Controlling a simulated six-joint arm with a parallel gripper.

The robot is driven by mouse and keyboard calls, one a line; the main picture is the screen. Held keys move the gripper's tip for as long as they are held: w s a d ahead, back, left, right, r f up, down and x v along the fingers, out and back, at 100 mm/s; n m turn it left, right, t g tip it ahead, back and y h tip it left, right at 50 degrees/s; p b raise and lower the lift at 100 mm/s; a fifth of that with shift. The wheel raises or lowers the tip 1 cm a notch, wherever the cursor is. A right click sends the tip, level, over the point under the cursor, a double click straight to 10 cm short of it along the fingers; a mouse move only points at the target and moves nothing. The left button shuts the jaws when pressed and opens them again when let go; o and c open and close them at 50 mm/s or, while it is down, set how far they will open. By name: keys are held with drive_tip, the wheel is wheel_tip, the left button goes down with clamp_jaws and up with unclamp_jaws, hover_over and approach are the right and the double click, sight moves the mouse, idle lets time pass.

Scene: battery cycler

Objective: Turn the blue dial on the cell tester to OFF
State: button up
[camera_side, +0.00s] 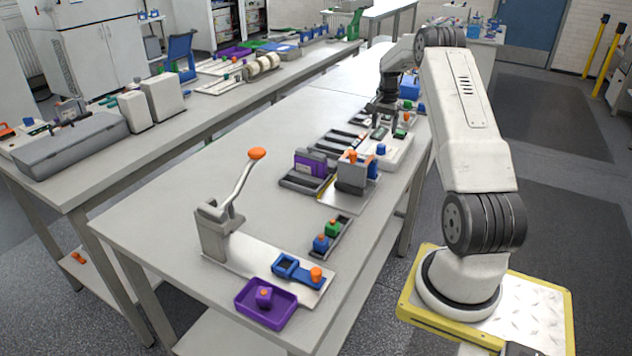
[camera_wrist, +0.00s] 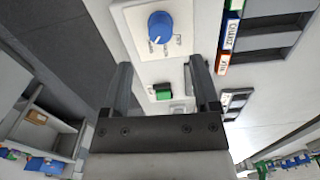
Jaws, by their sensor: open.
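The blue dial (camera_wrist: 160,24) sits on the white panel of the cell tester (camera_wrist: 132,20) at the top of the wrist view. Small printed labels lie around its lower side. They are too small to read surely, and I cannot tell which one the dial points to. In the side view a small blue knob (camera_side: 381,149) on the white tester (camera_side: 398,148) looks like this dial. My gripper (camera_wrist: 160,62) is open and empty, its two fingers apart. The dial lies beyond the fingertips, not between them. In the side view my gripper (camera_side: 384,114) hangs above the tester's far part.
A green switch (camera_wrist: 162,92) is on the panel, between the fingers in the wrist view. Dark slots with coloured labels (camera_wrist: 232,35) lie to the right. In the side view, a grey block with an orange knob (camera_side: 352,172) and a purple block (camera_side: 310,163) stand nearby.

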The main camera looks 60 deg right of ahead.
sight(382, 145)
drive_tip(key=shift+f, duration=3.65)
clamp_jaws()
